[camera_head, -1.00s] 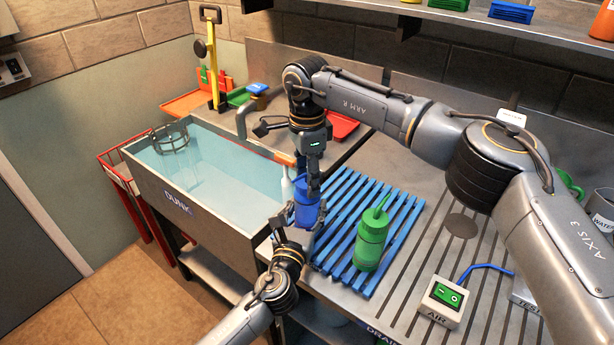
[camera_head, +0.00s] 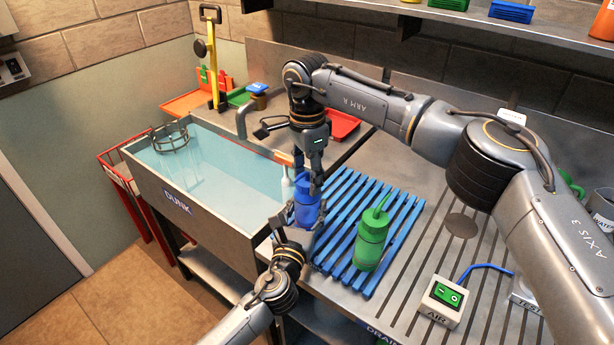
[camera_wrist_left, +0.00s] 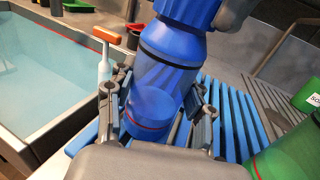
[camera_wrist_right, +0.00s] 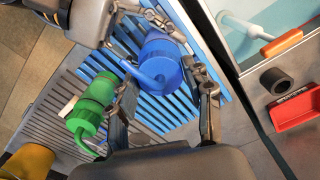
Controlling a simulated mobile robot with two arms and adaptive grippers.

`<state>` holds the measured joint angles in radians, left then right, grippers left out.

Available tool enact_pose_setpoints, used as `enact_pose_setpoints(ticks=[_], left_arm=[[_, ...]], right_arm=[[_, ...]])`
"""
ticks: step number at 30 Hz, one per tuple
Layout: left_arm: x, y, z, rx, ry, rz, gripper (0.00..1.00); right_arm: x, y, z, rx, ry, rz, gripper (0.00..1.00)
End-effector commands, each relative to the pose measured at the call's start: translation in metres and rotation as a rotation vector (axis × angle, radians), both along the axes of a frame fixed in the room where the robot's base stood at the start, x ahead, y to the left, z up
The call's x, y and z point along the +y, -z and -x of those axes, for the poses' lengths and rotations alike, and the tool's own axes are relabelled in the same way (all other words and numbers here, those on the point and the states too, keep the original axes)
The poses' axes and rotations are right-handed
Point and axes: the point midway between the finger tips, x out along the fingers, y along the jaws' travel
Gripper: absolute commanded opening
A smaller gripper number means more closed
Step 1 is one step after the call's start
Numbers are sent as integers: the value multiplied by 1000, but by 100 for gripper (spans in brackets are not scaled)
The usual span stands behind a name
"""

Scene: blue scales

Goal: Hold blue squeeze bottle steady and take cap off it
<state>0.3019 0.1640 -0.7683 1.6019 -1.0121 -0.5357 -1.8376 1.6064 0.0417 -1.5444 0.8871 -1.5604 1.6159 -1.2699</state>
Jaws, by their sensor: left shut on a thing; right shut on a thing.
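The blue squeeze bottle (camera_head: 306,213) stands upright at the left edge of the blue slatted rack. In the left wrist view its translucent body (camera_wrist_left: 160,95) has a dark band near the top. My left gripper (camera_head: 297,232) is shut on the lower body, a finger on each side (camera_wrist_left: 155,110). The solid blue cap (camera_wrist_right: 160,65) with its bent nozzle sits at the bottle's top. My right gripper (camera_head: 311,182) comes from above and is shut on the cap, its fingers on either side in the right wrist view (camera_wrist_right: 168,85). I see no clear gap between cap and bottle.
A green squeeze bottle (camera_head: 371,240) stands close by on the blue rack (camera_head: 345,205). The water-filled dunk tank (camera_head: 165,185) lies to the left, with a white brush with an orange handle (camera_head: 284,180) near its edge. An air switch box (camera_head: 444,298) sits at right front.

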Motion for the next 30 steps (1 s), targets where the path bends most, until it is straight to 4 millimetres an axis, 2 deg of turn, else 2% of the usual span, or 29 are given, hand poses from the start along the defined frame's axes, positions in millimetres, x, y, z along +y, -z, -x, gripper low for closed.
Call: enact_pose_setpoints(ticks=[13,25,30], left_arm=[[0,3,1,5,0,0,0],[0,3,1,5,0,-1,0],[0,3,1,5,0,-1,0]], right_arm=[[0,-16,0,0,0,0,13],[0,-18,0,0,0,0,13],[0,-33,0,-3,0,-1,13]])
